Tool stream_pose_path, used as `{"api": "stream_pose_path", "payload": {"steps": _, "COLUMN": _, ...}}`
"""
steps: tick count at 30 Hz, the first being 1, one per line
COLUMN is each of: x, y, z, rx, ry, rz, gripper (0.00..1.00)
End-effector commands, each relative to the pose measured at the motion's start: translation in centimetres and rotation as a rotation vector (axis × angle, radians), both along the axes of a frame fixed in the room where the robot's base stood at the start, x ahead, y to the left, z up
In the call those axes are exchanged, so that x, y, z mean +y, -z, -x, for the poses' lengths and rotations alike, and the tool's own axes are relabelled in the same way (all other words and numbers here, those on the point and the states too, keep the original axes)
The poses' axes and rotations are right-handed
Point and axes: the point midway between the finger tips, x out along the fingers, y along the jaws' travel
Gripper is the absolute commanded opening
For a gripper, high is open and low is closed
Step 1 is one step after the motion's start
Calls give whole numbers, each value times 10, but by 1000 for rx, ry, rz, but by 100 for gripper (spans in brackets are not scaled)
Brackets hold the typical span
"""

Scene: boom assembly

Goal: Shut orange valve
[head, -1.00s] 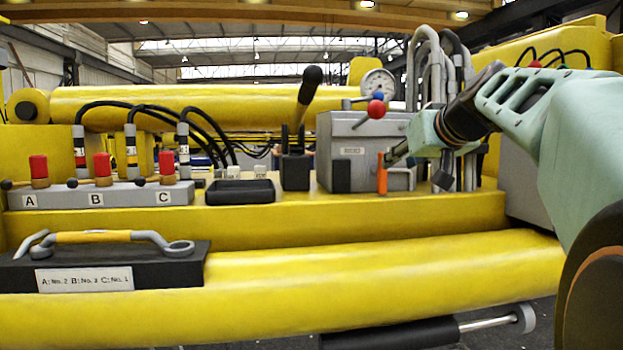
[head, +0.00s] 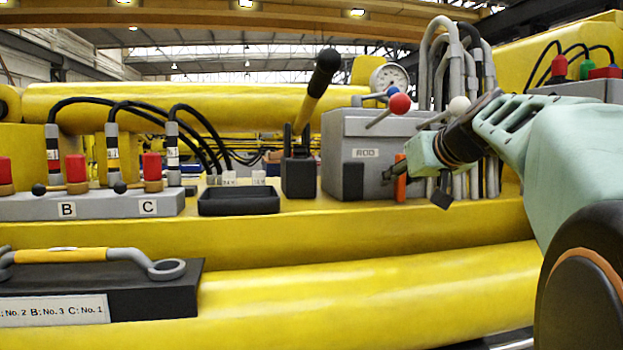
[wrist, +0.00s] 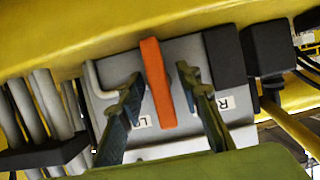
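The orange valve handle (head: 400,178) stands upright at the right side of the grey box (head: 372,135) labelled ROD in the head view. In the wrist view the handle (wrist: 156,85) is a long orange bar, slightly tilted, in front of the grey box face. My gripper (wrist: 158,84) is open, with one finger on each side of the bar.
Red-ball and white-ball levers (head: 399,104) rise from the grey box, close to my gripper. Grey pipes (head: 474,120) stand behind it. A yellow beam (head: 380,270) runs in front.

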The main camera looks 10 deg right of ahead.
Motion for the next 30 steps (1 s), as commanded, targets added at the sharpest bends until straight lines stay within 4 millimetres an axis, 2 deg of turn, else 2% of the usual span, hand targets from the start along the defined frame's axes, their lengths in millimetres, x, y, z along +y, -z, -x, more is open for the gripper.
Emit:
{"api": "stream_pose_path", "payload": {"steps": 11, "x": -1, "y": 2, "z": 0, "rx": 0, "ry": 0, "rz": -1, "gripper": 32}}
{"api": "stream_pose_path", "payload": {"steps": 20, "x": -1, "y": 1, "z": 0, "rx": 0, "ry": 0, "rz": -1, "gripper": 1}}
{"api": "stream_pose_path", "payload": {"steps": 30, "x": -1, "y": 2, "z": 0, "rx": 1, "ry": 0, "rz": -31, "gripper": 0}}
